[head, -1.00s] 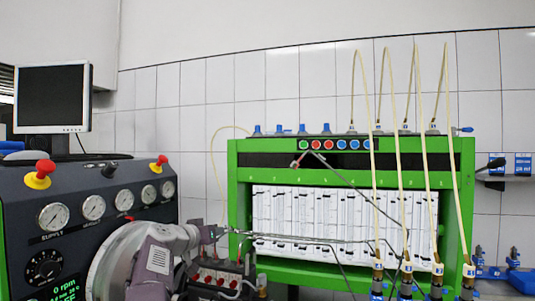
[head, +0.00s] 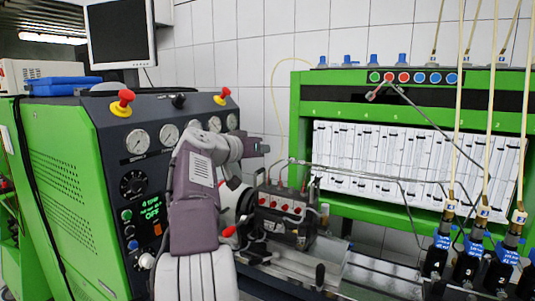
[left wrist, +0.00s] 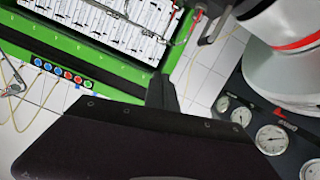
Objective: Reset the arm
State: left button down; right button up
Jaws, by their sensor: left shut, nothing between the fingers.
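My left arm rises from the bottom of the head view in front of the dark control console (head: 105,165). Its wrist bends to the right, and the left gripper (head: 260,148) points right, left of the green rack's edge. In the left wrist view, the gripper's dark fingers (left wrist: 163,92) are together and empty, with the green rack beyond them. The pump block (head: 285,212) with red caps sits below and right of the gripper, apart from it. My right arm and gripper are out of view.
The green rack (head: 307,205) with glass tubes stands at the right. Metal pipes (head: 370,170) run across it, and injectors (head: 470,262) with pale hoses hang in front. A monitor (head: 120,32) stands at the back left. Gauges (left wrist: 240,117) show beside the arm in the left wrist view.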

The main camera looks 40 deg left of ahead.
pick_arm(q)
jog(key=w+d+m+h+p, duration=0.1)
jog(key=w+d+m+h, duration=0.2)
jog(key=d, duration=0.5)
jog(key=w+d+m+h+p, duration=0.1)
jog(key=w+d+h, duration=0.1)
jog(key=w+d, duration=0.45)
jog(key=s+d+f+m+g+h+p, duration=0.25)
jog(key=d+f+g, duration=0.35)
jog(key=d+f, duration=1.15)
jog(key=s+d+f+g, duration=0.55)
jog(key=s+f, duration=0.35)
jog(key=f, duration=0.3)
jog(key=s+a+f+g+y, duration=0.1)
jog(key=s+f, duration=0.3)
jog(key=s, duration=0.1)
jog(key=s+a+f+g+y, duration=0.1)
jog(key=s+f, duration=0.3)
jog(key=s, duration=0.2)
jog(key=s+a+f+g+y+p, duration=0.1)
jog(key=s+f+y, duration=0.1)
jog(key=s+f, duration=0.3)
jog(key=shift+s+a+n, duration=0.3)
jog(key=shift+n, duration=0.05)
jog(key=shift+w+a+r+n+t, duration=0.1)
jog(key=shift+w+a+n+t, duration=0.15)
jog(key=shift+w+n, duration=0.2)
jog(key=shift+w+d, duration=0.1)
jog(key=shift+w, duration=0.05)
